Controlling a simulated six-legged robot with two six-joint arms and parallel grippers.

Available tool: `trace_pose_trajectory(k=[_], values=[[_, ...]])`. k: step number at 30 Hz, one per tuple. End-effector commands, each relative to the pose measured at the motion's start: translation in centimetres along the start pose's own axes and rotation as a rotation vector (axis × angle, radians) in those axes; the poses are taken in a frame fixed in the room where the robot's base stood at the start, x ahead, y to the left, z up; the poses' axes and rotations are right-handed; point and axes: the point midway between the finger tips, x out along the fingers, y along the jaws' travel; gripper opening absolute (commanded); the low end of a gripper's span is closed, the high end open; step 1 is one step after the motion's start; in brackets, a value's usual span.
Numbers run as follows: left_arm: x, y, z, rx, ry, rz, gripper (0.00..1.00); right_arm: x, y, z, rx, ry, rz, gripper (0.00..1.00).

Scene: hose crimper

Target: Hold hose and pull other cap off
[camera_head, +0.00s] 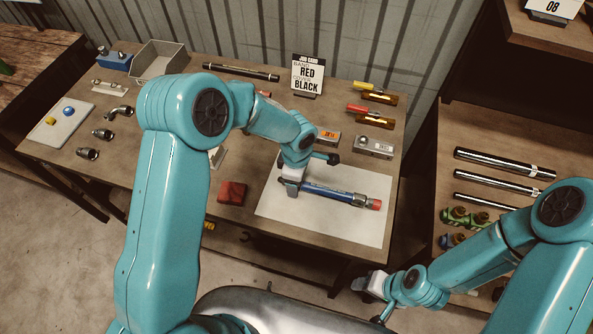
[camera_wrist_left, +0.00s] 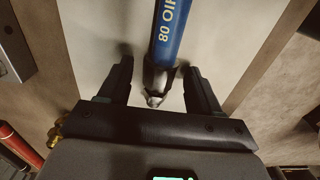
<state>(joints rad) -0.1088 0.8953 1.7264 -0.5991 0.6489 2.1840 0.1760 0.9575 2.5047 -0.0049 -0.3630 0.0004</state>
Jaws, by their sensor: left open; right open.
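A blue hose (camera_head: 328,192) lies on the white mat (camera_head: 279,211), with a red cap (camera_head: 374,204) on its right end. My left gripper (camera_head: 291,186) is over the hose's left end. In the left wrist view the left gripper (camera_wrist_left: 158,76) is open, its fingers on either side of the bare metal fitting (camera_wrist_left: 157,82) at that end and apart from it. The blue hose (camera_wrist_left: 177,30) runs away up the picture there. My right gripper (camera_head: 371,287) is open and empty, low in front of the table and away from the hose.
A job card (camera_head: 307,75) stands at the table's back. A red block (camera_head: 232,193) lies left of the mat. A grey bin (camera_head: 158,60) and several metal fittings are at the left. A shelf with dark rods (camera_head: 498,163) stands at the right.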

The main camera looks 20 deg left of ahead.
Motion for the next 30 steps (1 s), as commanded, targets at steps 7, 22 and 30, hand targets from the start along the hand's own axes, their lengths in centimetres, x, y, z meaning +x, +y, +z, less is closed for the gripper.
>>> trace_pose_trajectory(k=[7, 22, 30], values=[[0.33, 0.01, 0.0, 0.0, 0.0, 0.0, 0.64, 0.0, 0.0, 0.0, 0.0, 0.0, 0.0, 0.55], [0.28, 0.02, -0.01, 0.0, 0.0, 0.001, 0.0, -0.01, 0.0, 0.0, 0.0, 0.0, 0.0, 0.55], [0.27, 0.03, -0.01, 0.0, 0.0, 0.001, 0.0, -0.01, 0.0, 0.0, 0.0, 0.0, 0.0, 0.55]])
